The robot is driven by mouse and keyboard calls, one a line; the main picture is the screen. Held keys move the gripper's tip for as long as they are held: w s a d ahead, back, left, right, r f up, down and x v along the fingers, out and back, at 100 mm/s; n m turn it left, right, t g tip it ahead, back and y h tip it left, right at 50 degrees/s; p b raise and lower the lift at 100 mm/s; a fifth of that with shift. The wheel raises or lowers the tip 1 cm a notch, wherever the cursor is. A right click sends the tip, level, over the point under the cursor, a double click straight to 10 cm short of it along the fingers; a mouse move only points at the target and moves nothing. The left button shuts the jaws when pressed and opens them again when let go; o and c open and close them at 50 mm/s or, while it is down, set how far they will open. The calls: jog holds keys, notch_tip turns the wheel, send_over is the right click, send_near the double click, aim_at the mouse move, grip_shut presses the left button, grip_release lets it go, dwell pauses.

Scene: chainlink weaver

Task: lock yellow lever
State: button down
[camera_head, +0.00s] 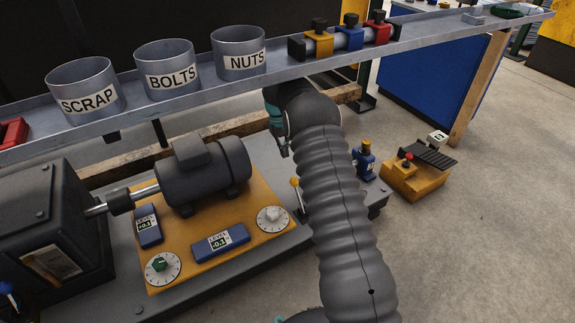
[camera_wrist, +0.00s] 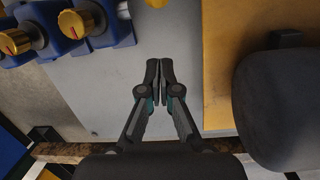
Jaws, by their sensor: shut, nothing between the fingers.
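The yellow lever (camera_head: 295,183) is a thin stem with a yellow ball knob. It stands at the right edge of the machine base in the head view, just left of my arm. Its foot is partly hidden by the arm. In the wrist view a yellow rounded thing (camera_wrist: 155,3) is cut off by the top edge, perhaps this knob. My gripper (camera_head: 283,152) is above and slightly left of the lever in the head view, apart from it. In the wrist view my gripper (camera_wrist: 160,65) has its fingertips together, with nothing between them, over a bare grey plate (camera_wrist: 195,110).
An orange plate (camera_head: 200,268) carries a motor (camera_head: 203,170), dials and gauges. Blue blocks (camera_wrist: 110,30) with gold knobs sit left in the wrist view. A shelf (camera_head: 200,100) with labelled cups runs above. A yellow box (camera_head: 412,182) with a red knob stands on the floor right.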

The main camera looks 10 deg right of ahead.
jog(key=s+d+f+b, duration=0.1)
jog(key=s+f, duration=0.3)
jog(key=f, duration=0.4)
jog(key=shift+d, duration=0.25)
jog(key=shift+f, duration=0.1)
dwell(0.5)
